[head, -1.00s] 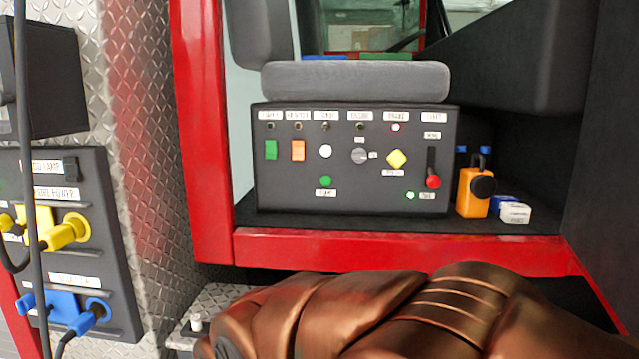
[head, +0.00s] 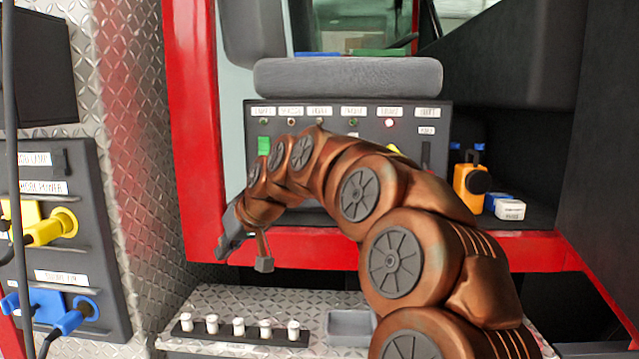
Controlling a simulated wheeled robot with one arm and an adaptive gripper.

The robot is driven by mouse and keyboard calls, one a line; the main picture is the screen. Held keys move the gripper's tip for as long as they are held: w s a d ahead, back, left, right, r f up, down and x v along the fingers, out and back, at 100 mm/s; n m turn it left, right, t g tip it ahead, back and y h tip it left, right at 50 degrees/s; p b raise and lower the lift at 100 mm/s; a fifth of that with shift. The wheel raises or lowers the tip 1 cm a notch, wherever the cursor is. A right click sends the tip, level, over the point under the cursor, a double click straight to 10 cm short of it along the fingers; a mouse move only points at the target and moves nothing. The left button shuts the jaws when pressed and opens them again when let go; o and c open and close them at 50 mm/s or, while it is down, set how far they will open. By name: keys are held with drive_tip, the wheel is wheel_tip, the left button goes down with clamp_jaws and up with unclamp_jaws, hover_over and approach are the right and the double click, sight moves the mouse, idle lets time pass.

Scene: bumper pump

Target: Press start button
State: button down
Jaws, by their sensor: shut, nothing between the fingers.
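The dark control panel (head: 410,136) stands on a ledge in the red-framed cab. My bent copper arm crosses in front of it and hides most of its middle and lower face, including the round green button seen there earlier. The green rocker switch (head: 264,146) at the panel's upper left and part of a yellow button (head: 393,150) still show. My gripper (head: 226,250) is shut and empty. It points downward in front of the red frame, left of and below the panel, and appears apart from it.
A small red light (head: 389,123) glows on the panel. An orange device (head: 469,187) and a white-and-blue block (head: 508,207) sit right of it. A dark box with yellow (head: 52,228) and blue plugs is at left. A strip of white knobs (head: 239,328) is below.

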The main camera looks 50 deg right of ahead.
drive_tip(key=d+r+m+t+h, duration=0.2)
drive_tip(key=d+r, duration=0.1)
drive_tip(key=d, duration=1)
drive_tip(key=d+r+m+t+h+b, duration=0.1)
drive_tip(key=d+r, duration=0.3)
drive_tip(key=d, duration=0.9)
drive_tip(key=shift+s+d+m+t+h, duration=0.15)
drive_tip(key=shift+d+m+t+h, duration=0.25)
drive_tip(key=shift+h, duration=0.5)
drive_tip(key=w+d+p, duration=0.4)
drive_tip(key=w+d, duration=0.1)
drive_tip(key=d, duration=0.1)
drive_tip(key=shift+w+d+p, duration=0.25)
drive_tip(key=shift+d+p, duration=0.1)
drive_tip(key=shift+d, duration=0.05)
drive_tip(key=shift+w+d, duration=0.1)
drive_tip(key=shift+w+d, duration=0.15)
drive_tip(key=shift+d, duration=0.1)
